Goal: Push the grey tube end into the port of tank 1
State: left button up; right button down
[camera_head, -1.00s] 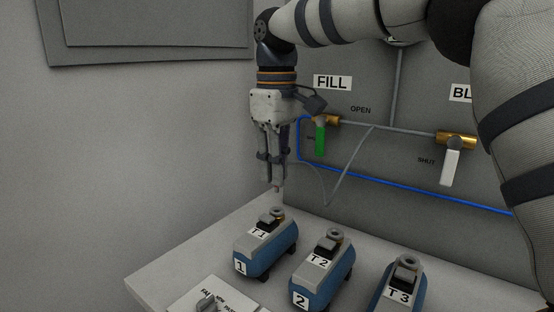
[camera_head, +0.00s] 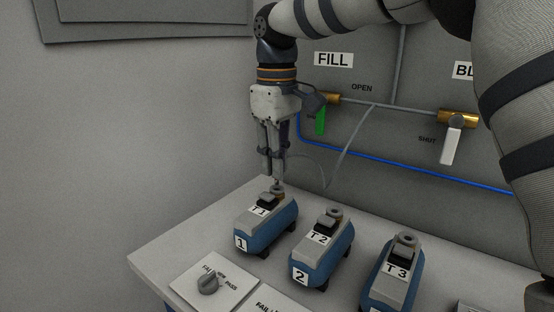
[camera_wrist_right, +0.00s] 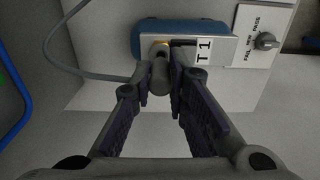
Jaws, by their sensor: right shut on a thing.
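Tank 1 (camera_head: 262,236) is a blue tank with a grey top and labels "T1" and "1", at the left of a row on the bench. In the wrist view its blue body (camera_wrist_right: 180,34) and brassy port (camera_wrist_right: 160,44) show. My right gripper (camera_head: 277,181) points down over the port and is shut on the grey tube end (camera_wrist_right: 160,74). The tube end lines up with the port at its mouth; I cannot tell how deep it sits. The grey tube (camera_wrist_right: 88,73) runs off to the left in the wrist view. My left gripper is not in view.
Tank 2 (camera_head: 323,255) and tank 3 (camera_head: 392,272) stand to the right. A plate with a knob (camera_head: 208,283) lies in front of tank 1. Behind are a green valve handle (camera_head: 321,120), a white one (camera_head: 452,147) and a blue pipe (camera_head: 400,170) on the wall panel.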

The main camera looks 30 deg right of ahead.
jog(key=shift+f, duration=0.25)
dwell(0.4)
jog(key=shift+f, duration=0.25)
jog(key=shift+f, duration=0.8)
dwell(1.6)
jog(key=c, duration=1.1)
grip_release()
jog(key=shift+r, duration=3.55)
